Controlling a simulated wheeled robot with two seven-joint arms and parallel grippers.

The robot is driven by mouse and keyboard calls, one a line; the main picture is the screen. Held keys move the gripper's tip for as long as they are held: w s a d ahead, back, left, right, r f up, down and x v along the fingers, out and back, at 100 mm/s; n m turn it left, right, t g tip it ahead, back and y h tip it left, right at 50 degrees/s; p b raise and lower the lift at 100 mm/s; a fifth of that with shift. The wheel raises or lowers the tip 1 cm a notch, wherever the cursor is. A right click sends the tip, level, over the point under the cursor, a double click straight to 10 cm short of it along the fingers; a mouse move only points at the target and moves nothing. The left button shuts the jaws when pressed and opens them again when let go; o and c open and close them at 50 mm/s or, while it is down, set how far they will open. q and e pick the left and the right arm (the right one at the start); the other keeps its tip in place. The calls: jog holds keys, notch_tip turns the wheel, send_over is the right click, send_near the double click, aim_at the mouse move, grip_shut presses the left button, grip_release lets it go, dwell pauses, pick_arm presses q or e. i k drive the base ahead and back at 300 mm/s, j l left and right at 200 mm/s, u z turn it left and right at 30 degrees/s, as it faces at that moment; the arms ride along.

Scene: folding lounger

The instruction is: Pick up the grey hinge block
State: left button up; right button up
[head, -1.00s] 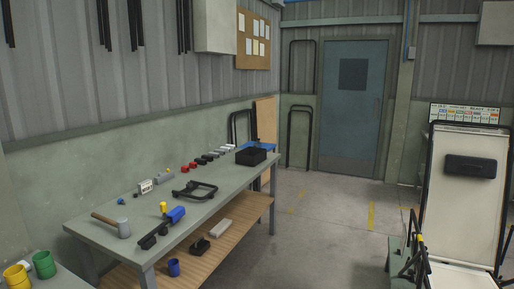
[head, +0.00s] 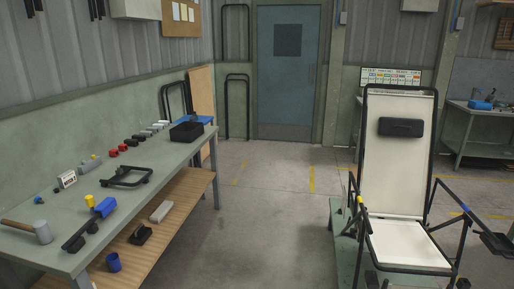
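Small blocks stand in a row along the back of the green-grey workbench (head: 92,222) at the left: red blocks (head: 122,148), dark blocks (head: 139,137) and light grey blocks (head: 158,126) toward the far end. The grey hinge block may be one of these light grey pieces; they are too small for me to tell. A larger grey block (head: 160,211) lies on the wooden lower shelf. Neither of my grippers is in view.
A lounger with a cream back panel (head: 405,165) and black frame stands at the right. The bench also holds a black bin (head: 187,132), a black bracket (head: 127,175), a mallet (head: 41,231) and a blue-ended tool (head: 105,207). Floor (head: 265,215) between bench and lounger is clear.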

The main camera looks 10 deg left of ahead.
aim_at(194, 118)
jog(key=i+j+u, duration=0.25)
jog(key=i, duration=0.6)
jog(key=i+u, duration=0.25)
jog(key=i, duration=0.6)
jog(key=i+z, duration=0.3)
jog(key=i, duration=0.55)
jog(key=i+j+z, duration=0.25)
jog(key=i, duration=0.6)
jog(key=i+l, duration=0.15)
jog(key=i, duration=1.55)
jog(key=i+l, duration=0.1)
jog(key=i, duration=1.55)
jog(key=l+z, duration=0.05)
jog(key=l, duration=0.05)
